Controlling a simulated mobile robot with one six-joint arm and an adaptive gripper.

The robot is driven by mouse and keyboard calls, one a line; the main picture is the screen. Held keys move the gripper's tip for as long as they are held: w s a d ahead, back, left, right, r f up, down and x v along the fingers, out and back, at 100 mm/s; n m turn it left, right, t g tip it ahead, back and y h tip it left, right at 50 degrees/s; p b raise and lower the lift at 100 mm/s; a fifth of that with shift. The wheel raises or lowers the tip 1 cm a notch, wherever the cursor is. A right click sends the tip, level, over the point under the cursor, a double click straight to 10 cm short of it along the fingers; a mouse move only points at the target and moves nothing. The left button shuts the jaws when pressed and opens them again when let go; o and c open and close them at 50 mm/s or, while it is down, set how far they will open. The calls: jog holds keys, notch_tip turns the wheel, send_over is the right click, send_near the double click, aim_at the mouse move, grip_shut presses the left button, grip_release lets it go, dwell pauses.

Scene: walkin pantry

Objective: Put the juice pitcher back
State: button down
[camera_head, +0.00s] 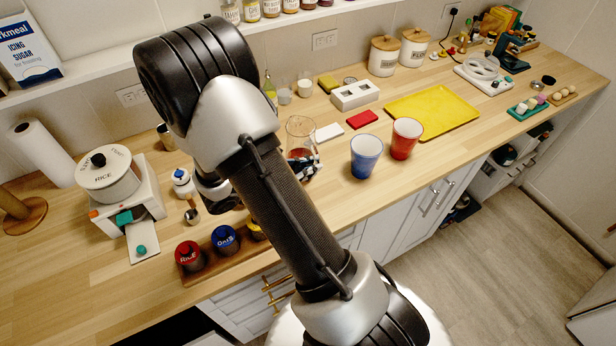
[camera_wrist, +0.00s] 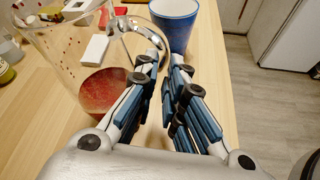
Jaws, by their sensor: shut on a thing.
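The juice pitcher (camera_head: 300,129) is clear glass with red juice low inside. It stands upright at the middle of the wooden counter, left of the blue cup, partly hidden by my gripper in the head view. In the wrist view the pitcher (camera_wrist: 104,93) is at the left, its curved clear handle reaching toward my fingers. My gripper (camera_wrist: 166,56) is shut on the pitcher handle; the exact contact is partly hidden by the finger pads. In the head view my gripper (camera_head: 304,168) is at the pitcher's near side. I cannot tell whether the pitcher touches the counter.
A blue cup (camera_head: 366,158) and a red cup (camera_head: 404,140) stand close on the right. Behind are a red block (camera_head: 361,119), a white block (camera_head: 328,132) and a yellow tray (camera_head: 432,108). Labelled jars (camera_head: 225,240) line the front left. Counter near the front middle is clear.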

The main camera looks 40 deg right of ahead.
jog(key=shift+f+b, duration=0.35)
jog(key=shift+f, duration=1.25)
jog(key=shift+f, duration=0.2)
jog(key=c, duration=1.7)
grip_release()
